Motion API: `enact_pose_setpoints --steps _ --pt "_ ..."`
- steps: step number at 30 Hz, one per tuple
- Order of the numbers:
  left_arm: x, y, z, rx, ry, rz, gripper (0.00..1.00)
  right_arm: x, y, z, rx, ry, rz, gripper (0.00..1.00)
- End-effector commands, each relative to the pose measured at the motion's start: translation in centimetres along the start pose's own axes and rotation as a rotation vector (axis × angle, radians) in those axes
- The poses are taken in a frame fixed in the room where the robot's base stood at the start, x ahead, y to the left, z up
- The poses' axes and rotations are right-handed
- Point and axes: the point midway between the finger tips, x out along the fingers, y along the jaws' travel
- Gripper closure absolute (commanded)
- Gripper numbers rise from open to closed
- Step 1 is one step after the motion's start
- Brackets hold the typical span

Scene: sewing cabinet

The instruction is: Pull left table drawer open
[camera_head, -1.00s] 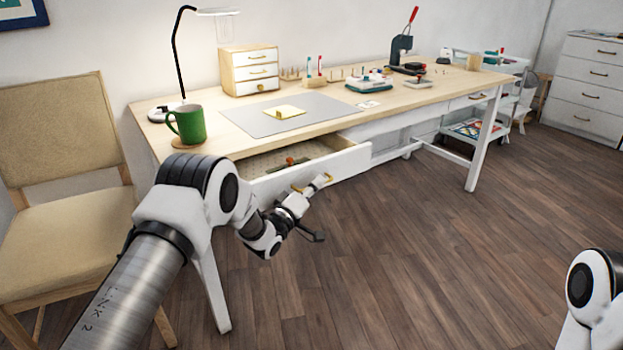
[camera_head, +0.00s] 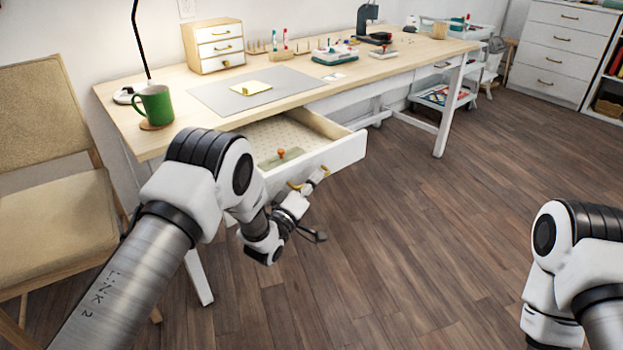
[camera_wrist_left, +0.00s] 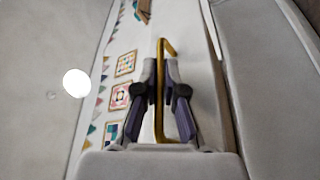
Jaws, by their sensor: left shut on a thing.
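The left table drawer (camera_head: 345,153) is pulled out from under the wooden table top (camera_head: 300,95), and its dotted lining shows inside. My left gripper (camera_head: 313,180) is at the drawer's front, shut on its gold handle (camera_head: 295,186). In the left wrist view the gold handle (camera_wrist_left: 160,105) runs between the two dark fingers of my left gripper (camera_wrist_left: 161,75), in front of the white drawer front (camera_wrist_left: 195,60). My left arm hides the near side of the drawer. My right arm is at the lower right; its gripper is out of view.
An orange-topped item (camera_head: 281,154) lies in the drawer. A green mug (camera_head: 154,105) stands on a coaster near the table's left end. A beige chair (camera_head: 55,210) is at the left. The wooden floor (camera_head: 420,230) right of the drawer is clear.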

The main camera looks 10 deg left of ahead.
Motion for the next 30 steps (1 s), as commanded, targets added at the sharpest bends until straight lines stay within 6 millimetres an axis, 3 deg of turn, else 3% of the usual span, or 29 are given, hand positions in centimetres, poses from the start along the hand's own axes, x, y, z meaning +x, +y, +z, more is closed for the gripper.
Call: enact_pose_setpoints --steps 2,4,16,30 --pt "-0.1 -0.1 0.0 -0.001 0.000 -0.003 1.00 0.0 0.0 0.0 0.000 0.000 0.000 0.60" --pt "-0.1 -0.1 0.0 -0.001 0.000 -0.004 0.80 0.0 0.0 0.0 0.000 0.000 0.000 0.60" --pt "-0.9 -0.1 0.0 -0.001 -0.001 -0.005 0.80 0.0 0.0 0.0 0.000 0.000 0.000 0.60" --pt "-11.2 -0.2 0.0 -0.002 0.000 -0.006 0.80 0.0 0.0 0.0 0.000 0.000 0.000 0.60"
